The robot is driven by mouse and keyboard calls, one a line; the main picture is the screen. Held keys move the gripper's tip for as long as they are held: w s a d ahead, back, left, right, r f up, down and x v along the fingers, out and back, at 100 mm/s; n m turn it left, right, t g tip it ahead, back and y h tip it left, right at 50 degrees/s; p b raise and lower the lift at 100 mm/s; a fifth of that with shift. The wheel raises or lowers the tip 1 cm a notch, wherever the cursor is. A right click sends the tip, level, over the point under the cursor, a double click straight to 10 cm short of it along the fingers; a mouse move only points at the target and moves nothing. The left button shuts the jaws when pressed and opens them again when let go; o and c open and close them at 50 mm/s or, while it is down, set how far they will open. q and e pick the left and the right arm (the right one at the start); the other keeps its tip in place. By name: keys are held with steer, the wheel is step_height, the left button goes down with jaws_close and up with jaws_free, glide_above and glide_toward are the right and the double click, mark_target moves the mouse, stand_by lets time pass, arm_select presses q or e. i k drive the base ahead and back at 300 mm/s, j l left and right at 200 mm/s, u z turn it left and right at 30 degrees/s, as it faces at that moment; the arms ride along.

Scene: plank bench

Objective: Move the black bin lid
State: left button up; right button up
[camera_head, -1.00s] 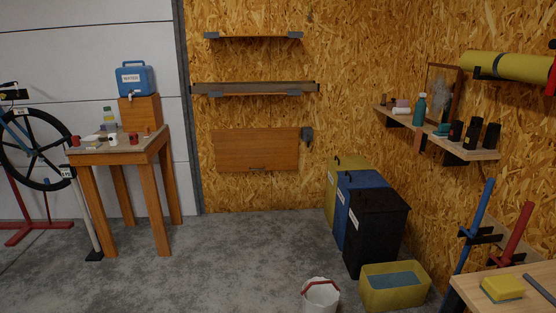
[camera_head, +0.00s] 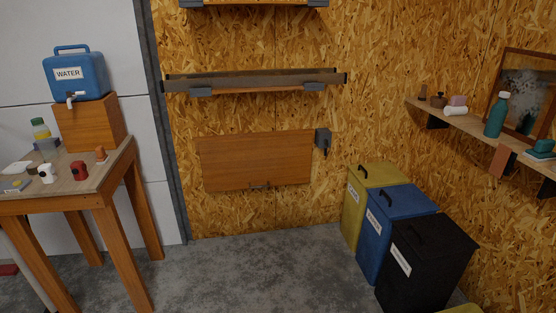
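The black bin (camera_head: 422,277) stands at the lower right, nearest to me in a row of three bins. Its black lid (camera_head: 437,241) lies on top and looks closed, with a dark handle near its left edge. A white label is on the bin's left side. The blue bin (camera_head: 371,247) and the yellow bin (camera_head: 352,214) stand behind it toward the back wall, each with a lid on. The bottom of the black bin is cut off by the frame's edge. Neither of my grippers shows in the head view.
A wooden table (camera_head: 115,170) with a blue water container (camera_head: 78,74) and small items stands at left. A shelf (camera_head: 470,128) juts from the right wall above the bins. A yellow tub's edge (camera_head: 462,309) shows at lower right. The floor (camera_head: 250,278) between is clear.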

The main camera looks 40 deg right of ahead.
mark_target(430, 237)
steer(key=i+z, duration=0.3)
steer(key=i, duration=0.15)
steer(key=i+z, duration=0.35)
steer(key=i+j+z, duration=0.3)
steer(key=i, duration=0.25)
steer(key=i+j+z, duration=0.2)
steer(key=i+z, duration=0.15)
steer(key=i, duration=0.1)
